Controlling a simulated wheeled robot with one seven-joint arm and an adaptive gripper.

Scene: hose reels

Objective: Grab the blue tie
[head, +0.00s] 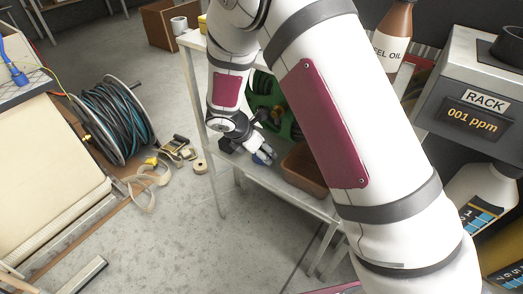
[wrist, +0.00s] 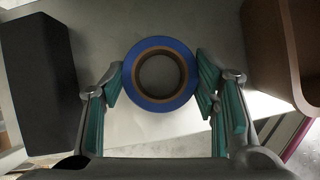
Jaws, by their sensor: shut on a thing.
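A blue ring with a brown core, like a roll of tape (wrist: 186,60), is between my fingers in the wrist view. I see no necktie-like thing; this ring is the blue thing at my gripper. My gripper (wrist: 160,80) is shut on it, with a teal-padded finger against its left and right sides. Its open centre shows a pale surface behind. In the head view my gripper (head: 264,155) is at the shelf of the white table, and the ring is too small there to make out clearly.
A brown bin (wrist: 304,60) is close on the right, also seen in the head view (head: 305,172). A dark block (wrist: 38,80) is on the left. A green reel (head: 265,95) stands behind my gripper. A hose reel (head: 112,115) and straps (head: 178,148) lie left.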

